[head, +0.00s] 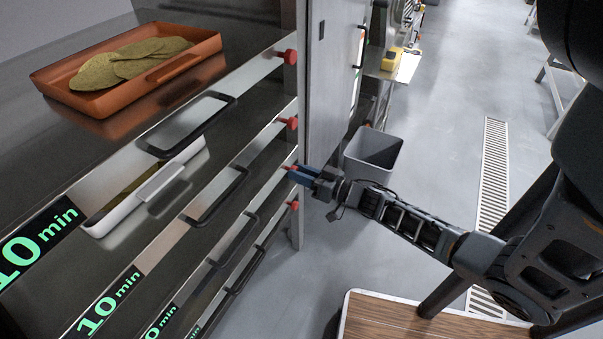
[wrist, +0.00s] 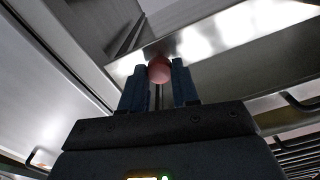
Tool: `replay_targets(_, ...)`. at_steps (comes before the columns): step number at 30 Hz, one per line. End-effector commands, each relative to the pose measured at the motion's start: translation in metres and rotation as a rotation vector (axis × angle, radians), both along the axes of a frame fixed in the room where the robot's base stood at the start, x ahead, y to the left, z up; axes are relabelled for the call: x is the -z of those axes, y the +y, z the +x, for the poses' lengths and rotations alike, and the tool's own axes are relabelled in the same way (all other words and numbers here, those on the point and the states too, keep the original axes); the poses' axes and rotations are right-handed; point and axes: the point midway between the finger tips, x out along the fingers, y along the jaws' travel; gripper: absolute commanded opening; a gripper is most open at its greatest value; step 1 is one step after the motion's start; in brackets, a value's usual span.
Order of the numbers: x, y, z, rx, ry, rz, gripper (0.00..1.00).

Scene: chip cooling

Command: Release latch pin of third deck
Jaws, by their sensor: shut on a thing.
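Red latch pins stand in a column at the right ends of the deck fronts: top (head: 290,56), second (head: 291,123) and bottom (head: 293,205). My gripper (head: 293,173) is at the third pin from the top, its blue fingers covering most of it in the head view. In the wrist view the round red pin head (wrist: 159,70) sits between the two blue fingertips. The gripper is shut on it. The third deck front (head: 235,240) with its black handle looks closed, level with its neighbours.
An orange tray (head: 135,88) with flat green-brown pieces lies on top of the rack. A grey bin (head: 373,151) stands on the floor behind my gripper. A wood-topped table (head: 420,320) is at the bottom. Open floor lies to the right of the rack.

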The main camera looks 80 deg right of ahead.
Motion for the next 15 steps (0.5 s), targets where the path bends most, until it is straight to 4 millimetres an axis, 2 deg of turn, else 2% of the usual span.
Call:
replay_targets(8, 0.0, 0.004, -0.022, 0.0, 0.002, 0.001, 0.0)
replay_targets(15, 0.0, 0.005, -0.022, 0.001, 0.0, 0.0, 0.0)
